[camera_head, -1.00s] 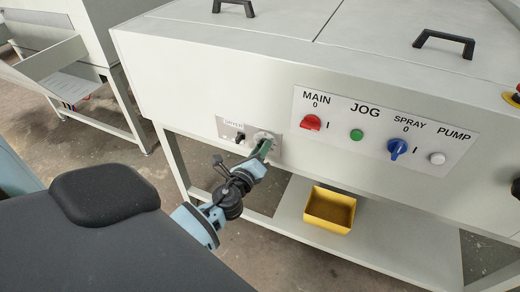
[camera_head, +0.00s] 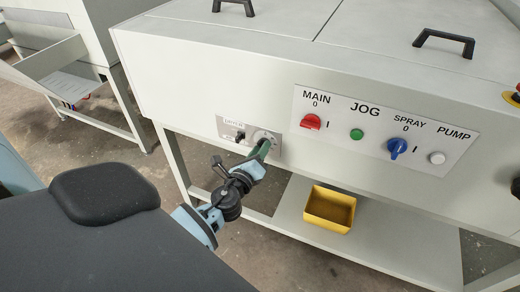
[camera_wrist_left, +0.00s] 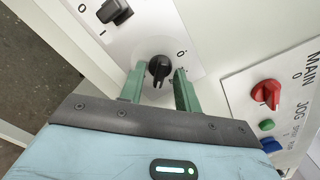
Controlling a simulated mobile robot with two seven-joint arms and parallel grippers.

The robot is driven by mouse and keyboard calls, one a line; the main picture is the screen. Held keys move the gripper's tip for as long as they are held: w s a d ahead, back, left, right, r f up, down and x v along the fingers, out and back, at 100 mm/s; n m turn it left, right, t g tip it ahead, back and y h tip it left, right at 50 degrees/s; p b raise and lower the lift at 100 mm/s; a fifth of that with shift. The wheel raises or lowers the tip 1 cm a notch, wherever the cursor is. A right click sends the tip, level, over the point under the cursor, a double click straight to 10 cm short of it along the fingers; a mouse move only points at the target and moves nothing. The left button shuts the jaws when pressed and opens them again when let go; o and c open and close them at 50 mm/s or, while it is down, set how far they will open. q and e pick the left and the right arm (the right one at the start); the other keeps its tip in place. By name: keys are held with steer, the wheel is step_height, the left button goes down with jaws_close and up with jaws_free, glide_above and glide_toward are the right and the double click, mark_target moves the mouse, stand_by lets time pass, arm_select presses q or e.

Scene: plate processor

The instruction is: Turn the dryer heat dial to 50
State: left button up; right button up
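The dryer heat dial (camera_wrist_left: 159,68) is a black knob on a light round scale on the small dryer plate (camera_head: 224,126). My left gripper (camera_wrist_left: 160,82) is at the dial, its green fingers apart with one on either side of the knob. In the wrist view the fingers show gaps to the knob, so they do not look closed on it. In the head view my left gripper (camera_head: 262,150) covers part of the dial. The dial's reading is too small to tell. The right gripper is not in view.
A black dryer switch (camera_head: 240,137) sits left of the dial; it also shows in the wrist view (camera_wrist_left: 115,11). To the right are a red main switch (camera_head: 311,122), a green button (camera_head: 357,135) and a blue spray switch (camera_head: 397,148). A yellow bin (camera_head: 330,209) stands on the shelf below.

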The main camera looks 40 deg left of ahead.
arm_select(q)
steer(key=v, duration=0.7)
steer(key=shift+s+b, duration=0.15)
steer(key=shift+b, duration=0.15)
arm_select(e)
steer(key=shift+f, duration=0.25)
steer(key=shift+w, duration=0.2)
